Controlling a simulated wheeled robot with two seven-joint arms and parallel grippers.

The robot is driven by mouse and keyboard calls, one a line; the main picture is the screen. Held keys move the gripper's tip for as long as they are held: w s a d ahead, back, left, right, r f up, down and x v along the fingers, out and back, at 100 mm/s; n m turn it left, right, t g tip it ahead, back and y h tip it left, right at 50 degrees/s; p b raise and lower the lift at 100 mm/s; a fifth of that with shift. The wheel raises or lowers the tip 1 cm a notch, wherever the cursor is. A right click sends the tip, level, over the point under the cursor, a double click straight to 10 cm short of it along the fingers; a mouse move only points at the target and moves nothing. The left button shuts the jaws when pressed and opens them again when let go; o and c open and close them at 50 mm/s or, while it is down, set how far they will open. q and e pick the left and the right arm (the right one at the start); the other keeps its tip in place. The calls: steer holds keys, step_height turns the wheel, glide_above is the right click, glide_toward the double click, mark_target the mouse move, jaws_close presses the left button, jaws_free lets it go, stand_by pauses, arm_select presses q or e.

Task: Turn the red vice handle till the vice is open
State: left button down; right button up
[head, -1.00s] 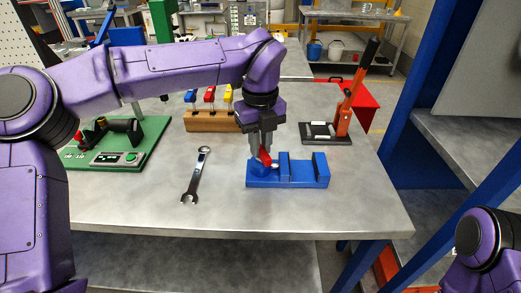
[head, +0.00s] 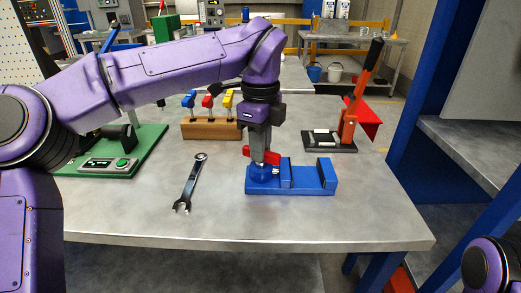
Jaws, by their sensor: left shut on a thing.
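The blue vice (head: 312,186) sits on the grey bench top, right of the picture's middle. Its jaws stand apart, with a gap between the blue blocks. The red vice handle (head: 272,157) is at the vice's left end, above a round blue part. My left gripper (head: 262,154) points down over that end and is shut on the red handle, hiding its middle. Only a purple part of my right arm shows at the bottom right corner; its gripper is out of view.
A wrench (head: 190,182) lies left of the vice. Behind stands a wooden block (head: 212,130) with blue, red and yellow-handled tools. An orange-levered press (head: 330,144) is at the back right. A green board (head: 140,158) with a green button is at the left. The bench front is clear.

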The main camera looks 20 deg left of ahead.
arm_select(q)
steer(key=shift+w+r, duration=0.1)
steer(key=shift+r, duration=0.05)
stand_by(0.3)
steer(key=c, duration=1.1)
jaws_free()
steer(key=shift+o, duration=0.2)
step_height(320, 180, up, 10)
steer(key=p, duration=0.2)
steer(key=shift+r+p, duration=0.2)
steer(key=shift+p, duration=0.2)
steer(key=shift+a, duration=0.15)
